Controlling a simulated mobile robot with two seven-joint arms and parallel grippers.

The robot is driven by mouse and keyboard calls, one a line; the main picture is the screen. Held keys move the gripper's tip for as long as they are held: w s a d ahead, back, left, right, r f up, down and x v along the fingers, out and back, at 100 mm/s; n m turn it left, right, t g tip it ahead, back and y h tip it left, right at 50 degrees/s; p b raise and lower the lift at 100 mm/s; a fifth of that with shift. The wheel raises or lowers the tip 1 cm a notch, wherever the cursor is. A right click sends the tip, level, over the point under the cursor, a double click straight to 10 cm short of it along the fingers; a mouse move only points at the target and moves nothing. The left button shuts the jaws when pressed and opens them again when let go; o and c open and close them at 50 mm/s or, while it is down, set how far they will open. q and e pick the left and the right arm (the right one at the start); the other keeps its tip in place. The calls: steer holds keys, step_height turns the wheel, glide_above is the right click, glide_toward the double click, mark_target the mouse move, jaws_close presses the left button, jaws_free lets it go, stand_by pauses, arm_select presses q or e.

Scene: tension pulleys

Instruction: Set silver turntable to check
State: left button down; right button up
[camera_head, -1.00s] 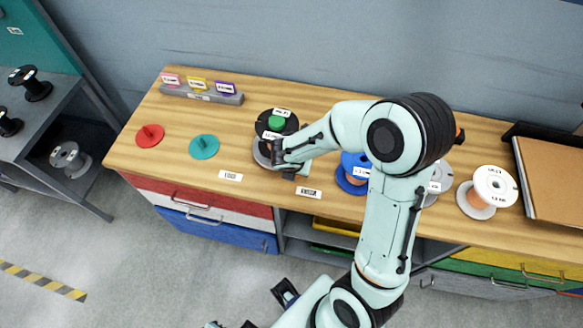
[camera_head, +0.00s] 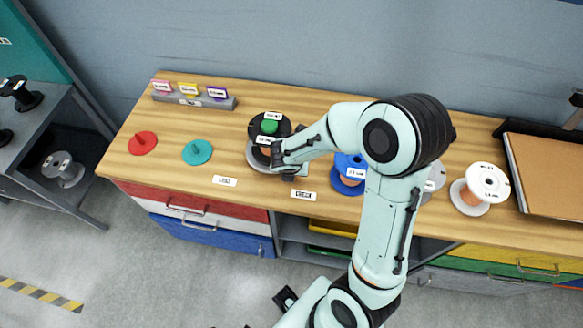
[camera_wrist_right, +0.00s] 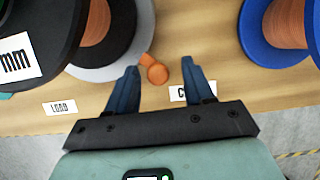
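The silver turntable (camera_head: 252,160) is a grey disc near the table's front edge, left of centre, with a black spool of copper wire (camera_head: 269,124) on it. In the right wrist view the grey rim (camera_wrist_right: 140,50) shows, with a short orange handle (camera_wrist_right: 157,74) at its near edge. My right gripper (camera_wrist_right: 160,68) is open, one finger on each side of the handle; contact is unclear. The LOAD label (camera_head: 225,181) is left of the handle. The CHECK label (camera_head: 303,194) is to the right, partly covered by a finger in the wrist view. My left gripper is not recognisable.
A blue spool (camera_head: 348,175) stands just right of the gripper, and a white spool (camera_head: 485,185) farther right. Red (camera_head: 143,143) and teal (camera_head: 197,152) discs lie to the left. A grey block with coloured tags (camera_head: 193,98) is behind. A brown board (camera_head: 548,175) lies far right.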

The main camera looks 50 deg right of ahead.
arm_select(q)
steer(key=shift+w+r+p, duration=0.9)
steer(key=shift+r+p, duration=0.05)
steer(key=shift+r, duration=0.25)
steer(key=shift+w+r+p, duration=0.85)
steer(key=shift+r+p, duration=0.1)
steer(key=shift+r, duration=0.25)
arm_select(e)
steer(key=v, duration=1.3)
steer(key=shift+r, duration=0.2)
